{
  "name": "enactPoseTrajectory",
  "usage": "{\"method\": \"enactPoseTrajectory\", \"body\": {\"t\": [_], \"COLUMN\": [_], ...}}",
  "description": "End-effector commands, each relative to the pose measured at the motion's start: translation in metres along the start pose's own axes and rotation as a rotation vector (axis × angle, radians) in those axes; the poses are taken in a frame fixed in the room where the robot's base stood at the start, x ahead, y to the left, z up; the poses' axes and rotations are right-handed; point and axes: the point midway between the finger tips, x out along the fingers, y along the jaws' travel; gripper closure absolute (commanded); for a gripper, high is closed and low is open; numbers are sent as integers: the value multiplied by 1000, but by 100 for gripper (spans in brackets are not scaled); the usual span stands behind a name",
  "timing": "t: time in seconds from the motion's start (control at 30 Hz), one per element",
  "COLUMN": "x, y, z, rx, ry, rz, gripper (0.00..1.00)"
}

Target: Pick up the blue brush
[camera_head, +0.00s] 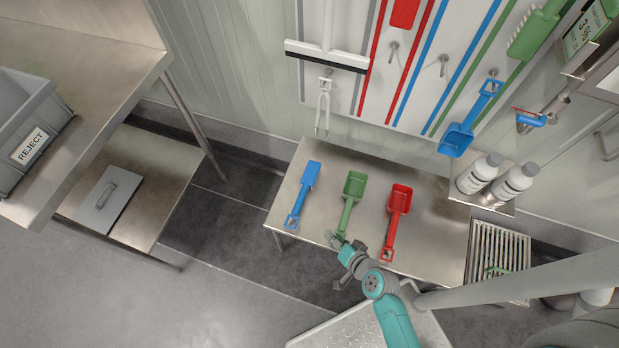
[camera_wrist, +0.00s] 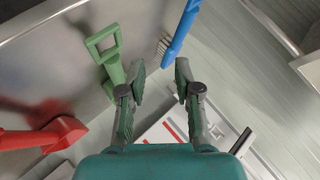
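The blue brush (camera_head: 304,192) lies at the left of a steel table, its looped handle end toward the front edge. In the wrist view the blue brush (camera_wrist: 179,35) shows at the top, partly cut off, with pale bristles along one side. My gripper (camera_head: 338,241) is at the table's front edge, below the green scoop and to the right of the brush. In the wrist view my gripper (camera_wrist: 160,80) has its two fingers apart with nothing between them. The brush is beyond the fingertips and not touched.
A green scoop (camera_head: 352,190) and a red scoop (camera_head: 398,202) lie right of the brush on the steel table (camera_head: 434,222). A blue scoop (camera_head: 458,138) and a green brush (camera_head: 536,31) hang on the wall. White bottles (camera_head: 480,172) stand on a shelf. A grey REJECT bin (camera_head: 34,130) is left.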

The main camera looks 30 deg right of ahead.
Motion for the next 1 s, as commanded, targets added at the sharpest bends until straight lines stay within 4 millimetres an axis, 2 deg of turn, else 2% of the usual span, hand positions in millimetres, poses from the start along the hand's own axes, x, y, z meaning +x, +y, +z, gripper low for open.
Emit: {"method": "enactPoseTrajectory", "body": {"t": [0.03, 0.1, 0.3, 0.57, 0.9, 1.0], "x": [19, 41, 89, 114, 158, 166], "y": [-1, -4, -14, -23, -31, -32], "z": [-8, -15, -40, -58, -54, -53], "rx": [40, 95, 220, 289, 290, 291], "ry": [-12, -36, -92, -125, -128, -127], "rz": [-15, -37, -101, -146, -148, -148], "gripper": [67, 67, 67, 67, 67, 67]}}
